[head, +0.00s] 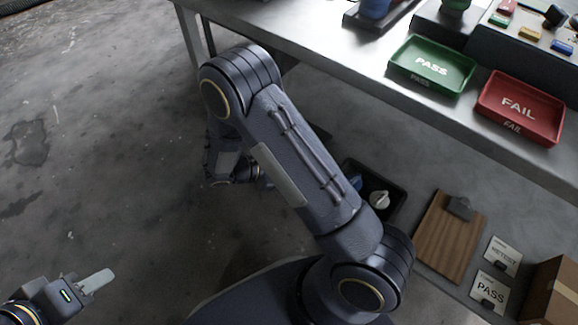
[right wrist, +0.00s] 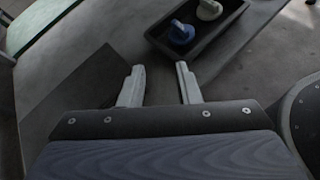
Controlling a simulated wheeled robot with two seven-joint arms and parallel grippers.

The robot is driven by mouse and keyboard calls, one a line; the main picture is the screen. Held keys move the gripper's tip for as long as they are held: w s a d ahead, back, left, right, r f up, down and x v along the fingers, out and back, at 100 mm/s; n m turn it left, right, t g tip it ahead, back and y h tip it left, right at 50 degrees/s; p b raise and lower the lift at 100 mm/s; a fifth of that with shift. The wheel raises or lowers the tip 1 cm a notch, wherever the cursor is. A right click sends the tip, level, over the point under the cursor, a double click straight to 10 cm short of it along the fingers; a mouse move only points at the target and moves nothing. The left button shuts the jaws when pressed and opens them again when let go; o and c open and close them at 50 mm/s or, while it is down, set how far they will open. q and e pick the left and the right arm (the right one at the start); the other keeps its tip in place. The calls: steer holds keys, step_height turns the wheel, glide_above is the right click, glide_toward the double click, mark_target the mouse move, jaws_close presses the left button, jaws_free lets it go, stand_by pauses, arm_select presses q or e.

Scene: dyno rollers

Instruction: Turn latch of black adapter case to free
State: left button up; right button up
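I cannot make out a black adapter case or its latch in either view. An open black tray (head: 398,207) holding a blue part (head: 355,181) and a white part (head: 379,199) sits on the lower level, partly hidden by my right arm. The tray (right wrist: 240,10), the blue part (right wrist: 180,32) and the white part (right wrist: 209,9) also show in the right wrist view. My right gripper (right wrist: 160,85) is open and empty, its fingers apart, short of the tray. My left gripper (head: 97,281) is at the bottom left of the head view, away from everything; its finger gap cannot be made out.
A metal table (head: 330,45) carries a green PASS tray (head: 432,65) and a red FAIL tray (head: 520,106). Below its edge are a clipboard (head: 447,240), RETEST (head: 503,256) and PASS (head: 490,291) cards, and a cardboard box (head: 553,292). The floor at left is clear.

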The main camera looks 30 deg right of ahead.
steer(key=w+a+f+n+t+h, duration=0.3)
steer(key=a+f+n+t+h, duration=0.1)
steer(key=f+n+t, duration=0.55)
steer(key=shift+m+g, duration=0.25)
steer(key=shift+g, duration=0.1)
steer(key=x, duration=0.2)
steer(key=b+x, duration=0.1)
steer(key=x, duration=0.4)
steer(key=shift+w+d+f+b, duration=0.3)
jaws_close()
